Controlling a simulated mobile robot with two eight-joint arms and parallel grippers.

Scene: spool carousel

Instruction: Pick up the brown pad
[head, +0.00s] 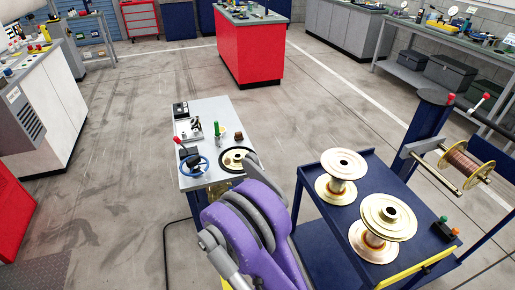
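A small brown piece (238,136), which may be the brown pad, sits on the grey-topped table (210,110) near its right edge. It is too small to make out its exact shape. One purple and grey arm of mine rises from the bottom centre and covers the table's front right corner. I cannot tell which arm it is. No gripper fingers show clearly, and nothing is seen touching the brown piece.
The table also bears a green-topped item (217,129), a blue handwheel (194,165) and a black ring (236,159). To the right, a blue cart (325,210) carries metal spools (343,163). Open floor lies left of the table.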

